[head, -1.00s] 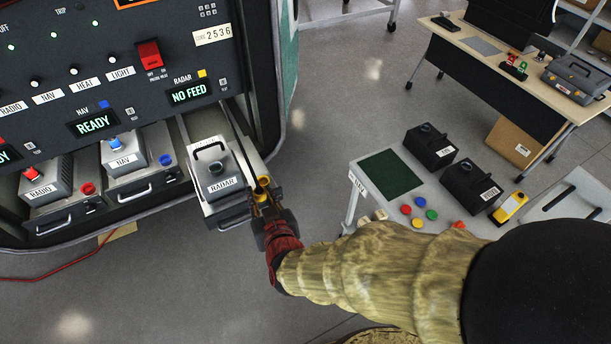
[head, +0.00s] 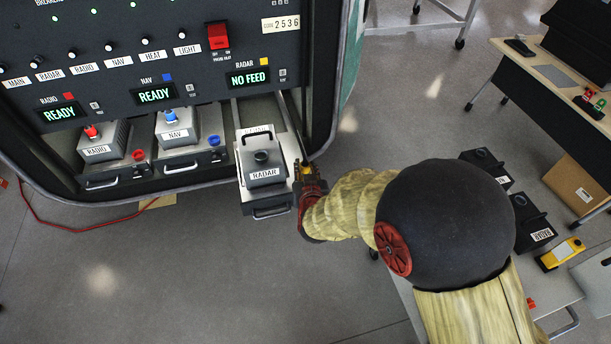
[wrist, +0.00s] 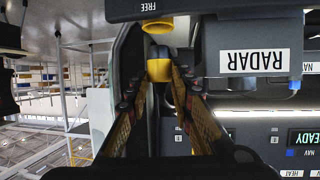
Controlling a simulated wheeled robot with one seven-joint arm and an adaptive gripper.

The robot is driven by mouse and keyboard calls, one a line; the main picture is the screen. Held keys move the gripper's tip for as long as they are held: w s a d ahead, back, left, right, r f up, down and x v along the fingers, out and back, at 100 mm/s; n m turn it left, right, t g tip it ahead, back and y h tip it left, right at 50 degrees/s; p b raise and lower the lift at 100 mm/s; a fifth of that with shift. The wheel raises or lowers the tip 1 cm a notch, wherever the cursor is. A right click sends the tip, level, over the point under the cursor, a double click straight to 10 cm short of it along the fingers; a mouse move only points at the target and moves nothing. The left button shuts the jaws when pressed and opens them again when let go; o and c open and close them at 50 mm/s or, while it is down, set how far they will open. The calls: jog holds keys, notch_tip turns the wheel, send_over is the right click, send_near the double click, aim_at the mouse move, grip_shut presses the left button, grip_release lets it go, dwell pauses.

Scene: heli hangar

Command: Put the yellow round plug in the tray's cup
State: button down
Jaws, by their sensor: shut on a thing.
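My gripper (head: 304,175) is at the right edge of the pulled-out RADAR tray (head: 262,202). In the wrist view, my gripper (wrist: 162,80) is shut on the yellow round plug (wrist: 160,71), which has a dark end. The tray's yellow cup (wrist: 157,25), by the word FREE, shows just past the plug's dark end. The plug and cup are close and roughly in line; I cannot tell whether they touch. In the head view my fingers mostly hide the plug and cup.
The grey RADAR unit (head: 262,165) stands on the tray, left of my gripper. The RADAR display (head: 249,77) reads NO FEED. RADIO (head: 105,142) and NAV (head: 177,127) units sit in bays further left. A side table (head: 555,318) with black boxes is right.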

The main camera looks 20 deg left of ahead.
jog(key=shift+w+a+f, duration=0.1)
jog(key=shift+w+f, duration=0.15)
jog(key=shift+f, duration=0.05)
jog(key=shift+w+f, duration=0.15)
jog(key=shift+f, duration=1.55)
jog(key=shift+b, duration=0.3)
jog(key=shift+a+f, duration=0.1)
jog(key=shift+f, duration=0.1)
jog(key=c, duration=1.6)
grip_release()
jog(key=shift+o, duration=0.2)
jog(key=shift+r, duration=0.1)
jog(key=shift+r, duration=0.2)
jog(key=p+v, duration=0.1)
jog(key=v, duration=1.1)
jog(key=shift+f, duration=0.15)
